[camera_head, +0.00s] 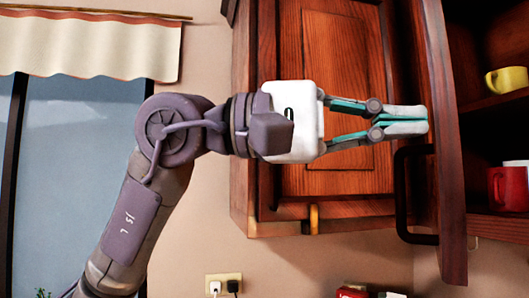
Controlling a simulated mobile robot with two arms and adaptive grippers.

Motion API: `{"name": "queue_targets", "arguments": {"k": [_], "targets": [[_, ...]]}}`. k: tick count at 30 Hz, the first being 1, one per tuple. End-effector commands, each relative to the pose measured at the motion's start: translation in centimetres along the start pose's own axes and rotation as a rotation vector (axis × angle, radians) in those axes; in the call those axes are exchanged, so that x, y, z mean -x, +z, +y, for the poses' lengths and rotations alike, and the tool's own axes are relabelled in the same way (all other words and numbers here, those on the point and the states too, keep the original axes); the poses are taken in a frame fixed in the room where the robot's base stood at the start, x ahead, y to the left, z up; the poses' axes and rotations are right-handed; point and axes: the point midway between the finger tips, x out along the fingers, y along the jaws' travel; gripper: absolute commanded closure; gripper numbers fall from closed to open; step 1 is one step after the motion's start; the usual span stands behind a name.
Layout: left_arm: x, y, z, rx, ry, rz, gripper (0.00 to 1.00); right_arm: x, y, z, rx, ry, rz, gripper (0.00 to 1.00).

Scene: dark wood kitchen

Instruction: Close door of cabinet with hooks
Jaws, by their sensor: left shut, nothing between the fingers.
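The open cabinet door (447,150) is dark reddish wood and stands out nearly edge-on right of centre. Its black bar handle (402,190) is on the face toward the left. My left gripper (427,121) comes in from the left, shut and empty. Its fingertips are at that face, just above the handle; I cannot tell whether they touch it. A brass-coloured hook (313,219) hangs under the cabinet (330,50) at left. My right gripper is not in view.
Right of the door, open shelves hold a yellow cup (507,80) and a red mug (508,187). A wall outlet with plugs (223,286) is below. A curtained window (70,150) is at left. The wall below the cabinet is largely clear.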

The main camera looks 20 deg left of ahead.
Motion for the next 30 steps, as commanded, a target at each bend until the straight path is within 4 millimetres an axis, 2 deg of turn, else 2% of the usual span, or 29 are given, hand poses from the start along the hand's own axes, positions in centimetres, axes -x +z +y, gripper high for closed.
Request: {"name": "queue_targets", "arguments": {"k": [1, 3, 9, 13, 18, 24, 30], "targets": [[-2.2, 1.4, -0.2, -0.007, -0.003, -0.006, 1.0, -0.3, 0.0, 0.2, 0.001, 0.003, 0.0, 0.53], [-5.0, 2.7, -0.2, -0.005, -0.004, -0.006, 1.0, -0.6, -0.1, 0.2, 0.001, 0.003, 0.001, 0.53], [-13.2, 5.3, -0.1, -0.002, -0.003, -0.004, 1.0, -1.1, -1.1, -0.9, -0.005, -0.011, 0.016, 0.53], [-18.3, 6.3, 0.0, -0.01, -0.004, 0.074, 1.0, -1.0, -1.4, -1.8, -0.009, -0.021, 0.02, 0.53], [-24.1, 6.1, 0.2, 0.003, -0.004, 0.133, 1.0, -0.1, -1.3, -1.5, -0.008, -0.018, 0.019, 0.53], [-28.9, 5.7, 0.3, 0.003, -0.002, 0.133, 1.0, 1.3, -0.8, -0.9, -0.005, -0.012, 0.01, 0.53], [-31.4, 5.2, 0.2, 0.003, -0.001, 0.133, 1.0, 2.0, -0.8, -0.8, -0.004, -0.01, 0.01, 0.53]]}}
